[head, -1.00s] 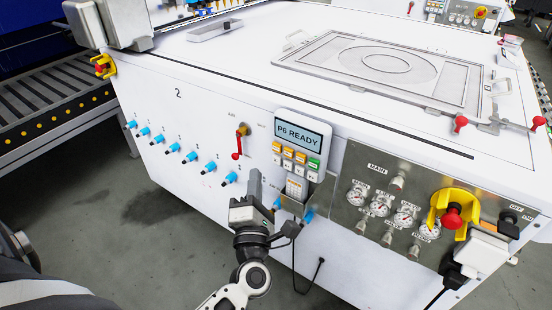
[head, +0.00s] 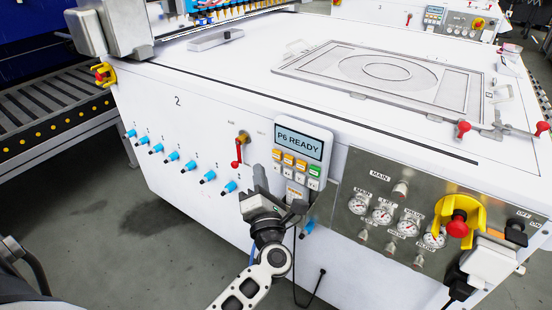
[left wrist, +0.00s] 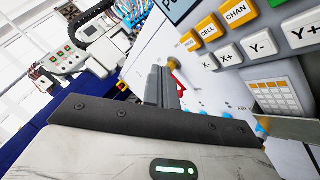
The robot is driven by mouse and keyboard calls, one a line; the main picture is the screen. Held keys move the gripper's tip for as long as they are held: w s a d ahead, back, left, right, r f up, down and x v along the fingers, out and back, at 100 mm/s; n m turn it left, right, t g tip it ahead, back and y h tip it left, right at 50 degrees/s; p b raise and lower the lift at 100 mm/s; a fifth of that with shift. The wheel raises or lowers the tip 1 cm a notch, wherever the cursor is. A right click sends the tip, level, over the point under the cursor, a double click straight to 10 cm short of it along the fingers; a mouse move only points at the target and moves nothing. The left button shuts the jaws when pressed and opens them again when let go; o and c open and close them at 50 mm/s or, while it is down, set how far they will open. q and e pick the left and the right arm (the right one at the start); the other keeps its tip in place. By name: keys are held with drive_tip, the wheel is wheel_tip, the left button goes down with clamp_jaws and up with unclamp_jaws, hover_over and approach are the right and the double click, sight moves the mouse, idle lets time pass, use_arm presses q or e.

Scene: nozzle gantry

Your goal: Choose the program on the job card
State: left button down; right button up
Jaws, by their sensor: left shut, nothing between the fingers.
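The white control pendant (head: 303,131) hangs on the machine's front face, and its screen (head: 299,143) reads "P6 READY". Below the screen are orange buttons (head: 289,159), a green button (head: 314,170) and white keys (head: 300,176). In the left wrist view the orange keys (left wrist: 208,30) include CELL and CHAN, and the white keys (left wrist: 229,51) include X-, X+ and Y-. A small panel with an orange and white grid (left wrist: 274,94) sits below them; I cannot tell if it is the job card. My left gripper (head: 260,178) is shut and empty, just left of the pendant's lower part.
A red-handled lever (head: 238,152) and a row of blue fittings (head: 172,156) are left of the pendant. A gauge panel (head: 371,167) and a red stop knob with yellow guard (head: 459,229) are to the right. A black cable (head: 318,285) hangs below.

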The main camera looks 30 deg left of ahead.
sight(277, 155)
use_arm(q)
drive_tip(key=w+b, duration=0.1)
drive_tip(key=w, duration=0.2)
drive_tip(key=shift+w+d, duration=0.2)
idle(0.7)
idle(1.1)
drive_tip(key=shift+w, duration=0.15)
drive_tip(key=shift+w, duration=0.3)
idle(0.4)
